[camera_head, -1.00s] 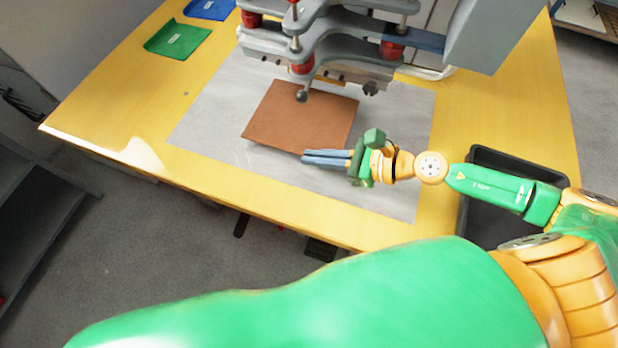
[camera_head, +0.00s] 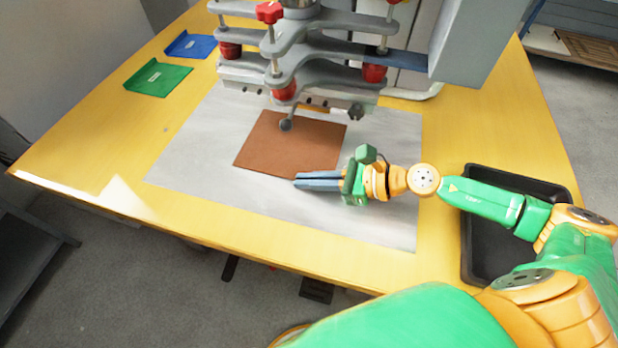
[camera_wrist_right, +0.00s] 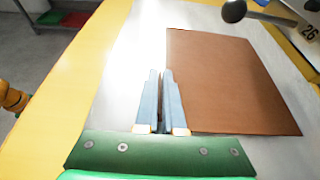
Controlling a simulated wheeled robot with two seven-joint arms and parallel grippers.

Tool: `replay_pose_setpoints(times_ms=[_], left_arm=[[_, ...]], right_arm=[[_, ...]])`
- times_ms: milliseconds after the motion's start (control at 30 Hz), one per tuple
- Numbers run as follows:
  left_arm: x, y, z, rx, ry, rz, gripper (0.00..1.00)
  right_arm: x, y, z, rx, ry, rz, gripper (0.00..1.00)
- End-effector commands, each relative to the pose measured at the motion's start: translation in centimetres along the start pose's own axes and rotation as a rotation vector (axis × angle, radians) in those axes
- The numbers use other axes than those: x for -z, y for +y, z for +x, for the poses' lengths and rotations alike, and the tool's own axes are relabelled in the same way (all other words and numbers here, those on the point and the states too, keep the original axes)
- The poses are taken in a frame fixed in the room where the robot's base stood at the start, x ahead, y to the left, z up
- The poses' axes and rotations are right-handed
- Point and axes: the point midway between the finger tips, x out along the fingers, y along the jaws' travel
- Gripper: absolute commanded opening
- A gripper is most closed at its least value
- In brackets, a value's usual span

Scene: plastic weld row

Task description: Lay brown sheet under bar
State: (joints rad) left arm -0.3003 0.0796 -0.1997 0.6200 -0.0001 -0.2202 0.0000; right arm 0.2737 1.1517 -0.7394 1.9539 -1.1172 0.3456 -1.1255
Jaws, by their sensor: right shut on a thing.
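The brown sheet (camera_head: 290,145) is a flat square above the grey mat, in front of the weld machine's bar (camera_head: 300,92). Its far edge shows just in front of and below the bar in the head view; how far it reaches under the bar I cannot tell. A round grey knob hangs over its far part. My right gripper (camera_head: 297,180) is shut on the sheet's near edge. The right wrist view shows its blue fingers (camera_wrist_right: 161,75) closed at the edge of the sheet (camera_wrist_right: 235,80). My left gripper is not in view.
The grey mat (camera_head: 210,160) covers the middle of the yellow table (camera_head: 75,150). A black tray (camera_head: 480,255) is at the right under my right arm. Green (camera_head: 158,79) and blue (camera_head: 190,46) holders stand at the back left. The machine overhangs the mat's far side.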

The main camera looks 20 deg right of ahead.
Motion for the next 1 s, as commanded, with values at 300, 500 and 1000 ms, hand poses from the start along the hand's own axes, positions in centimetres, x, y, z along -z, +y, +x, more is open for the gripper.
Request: replay_pose_setpoints(times_ms=[300, 500, 1000], left_arm=[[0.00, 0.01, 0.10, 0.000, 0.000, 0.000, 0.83], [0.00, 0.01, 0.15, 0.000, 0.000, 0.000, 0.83], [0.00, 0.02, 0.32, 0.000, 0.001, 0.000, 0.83]], right_arm=[[0.01, 0.00, -0.04, 0.000, -0.001, -0.002, 0.00], [0.06, 0.00, -0.02, 0.000, -0.001, -0.002, 0.00], [0.22, 0.01, 0.04, 0.000, 0.000, -0.001, 0.41]])
